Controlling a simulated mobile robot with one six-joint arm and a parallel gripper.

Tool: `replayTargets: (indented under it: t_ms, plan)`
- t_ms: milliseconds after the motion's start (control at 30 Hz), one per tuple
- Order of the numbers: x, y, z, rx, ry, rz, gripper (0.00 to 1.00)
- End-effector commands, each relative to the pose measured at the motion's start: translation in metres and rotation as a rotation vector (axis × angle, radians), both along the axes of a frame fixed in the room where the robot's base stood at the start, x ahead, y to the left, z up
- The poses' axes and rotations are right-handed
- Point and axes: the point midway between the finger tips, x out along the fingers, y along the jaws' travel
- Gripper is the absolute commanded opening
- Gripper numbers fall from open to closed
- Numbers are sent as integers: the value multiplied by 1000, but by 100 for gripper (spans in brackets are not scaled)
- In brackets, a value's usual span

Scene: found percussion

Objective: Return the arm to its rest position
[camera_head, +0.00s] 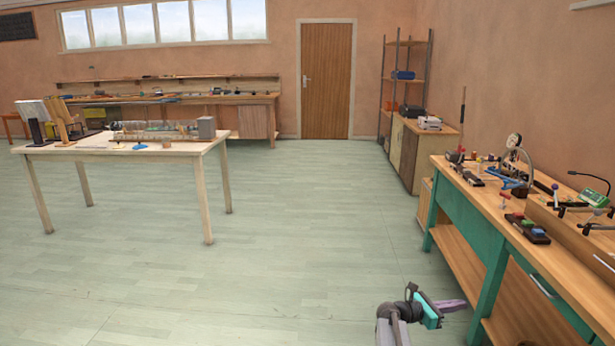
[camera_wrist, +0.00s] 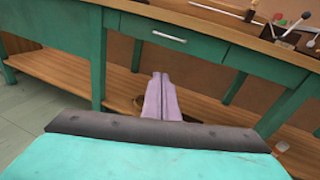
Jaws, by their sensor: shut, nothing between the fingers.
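My gripper (camera_head: 451,305) shows low in the head view, to the right of the middle, over the floor. It has a teal body and purple fingers. In the wrist view the two purple fingers (camera_wrist: 161,97) lie together, shut, with nothing between them. They point at the front of the green workbench (camera_wrist: 200,49), apart from it as far as I can tell. Part of my arm is cut off by the bottom edge of the head view.
The green workbench (camera_head: 497,262), its top crowded with tools, stands at the right near my gripper. A wooden table (camera_head: 95,149) with several objects stands at the left. The pale floor (camera_head: 290,220) between them is clear up to the door (camera_head: 326,85).

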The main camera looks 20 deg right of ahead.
Motion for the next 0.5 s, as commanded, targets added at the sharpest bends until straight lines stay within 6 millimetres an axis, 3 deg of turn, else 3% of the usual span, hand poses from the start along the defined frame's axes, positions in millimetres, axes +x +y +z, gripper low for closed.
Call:
replayTargets:
  t_ms: [33,233,500]
  plan:
    - [10,19,-7,24,5,24,0]
    - [37,88,-52,133,1,89,0]
    - [43,191,-118,310,-64,124,0]
